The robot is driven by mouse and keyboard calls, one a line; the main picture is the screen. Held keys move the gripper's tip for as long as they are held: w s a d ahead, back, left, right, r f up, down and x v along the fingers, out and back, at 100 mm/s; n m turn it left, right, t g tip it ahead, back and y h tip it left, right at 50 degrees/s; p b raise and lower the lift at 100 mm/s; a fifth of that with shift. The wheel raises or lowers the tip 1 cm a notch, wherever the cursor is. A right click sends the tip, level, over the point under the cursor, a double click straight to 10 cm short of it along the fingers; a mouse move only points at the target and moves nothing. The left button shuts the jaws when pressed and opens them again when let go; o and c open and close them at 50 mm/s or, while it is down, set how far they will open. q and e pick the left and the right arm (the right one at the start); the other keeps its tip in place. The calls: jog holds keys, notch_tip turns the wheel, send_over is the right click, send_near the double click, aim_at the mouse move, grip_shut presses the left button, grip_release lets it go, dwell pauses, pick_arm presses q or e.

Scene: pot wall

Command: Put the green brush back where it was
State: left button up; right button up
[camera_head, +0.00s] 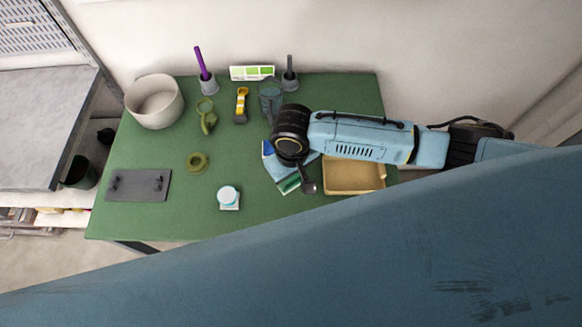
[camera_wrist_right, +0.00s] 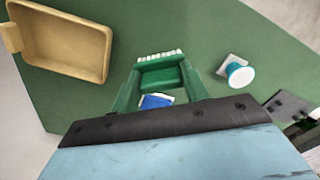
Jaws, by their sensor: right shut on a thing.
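The green brush (camera_wrist_right: 160,76), a green block with a row of white bristles, sits between the fingers of my right gripper (camera_wrist_right: 160,85) in the right wrist view. The gripper is shut on it. In the head view my right gripper (camera_head: 307,187) is over the table's middle right, left of the tan tray, and its wrist hides part of what lies below. A green and white patch (camera_head: 289,184) shows beside it. A blue item (camera_head: 267,149) lies just behind it; a blue piece (camera_wrist_right: 157,101) also shows between the fingers. My left gripper is out of view.
A tan tray (camera_head: 355,190) lies right of the gripper. A white-and-teal round item (camera_head: 228,197), an olive ring (camera_head: 197,161) and a grey plate (camera_head: 138,186) lie leftward on the green table (camera_head: 180,220). A pale pot (camera_head: 154,101), cups and a tall glass (camera_head: 270,99) stand behind.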

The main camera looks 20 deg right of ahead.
jog(key=shift+r+p, duration=0.2)
jog(key=shift+p, duration=0.4)
jog(key=shift+s+f, duration=0.1)
jog(key=shift+f, duration=0.3)
notch_tip(320, 180, down, 6)
jog(key=shift+r+b, duration=0.1)
jog(key=shift+b, duration=1.15)
jog(key=shift+p, duration=0.35)
jog(key=shift+f+b, duration=0.3)
jog(key=shift+f, duration=0.6)
jog(key=o, duration=1)
jog(key=shift+c, duration=0.2)
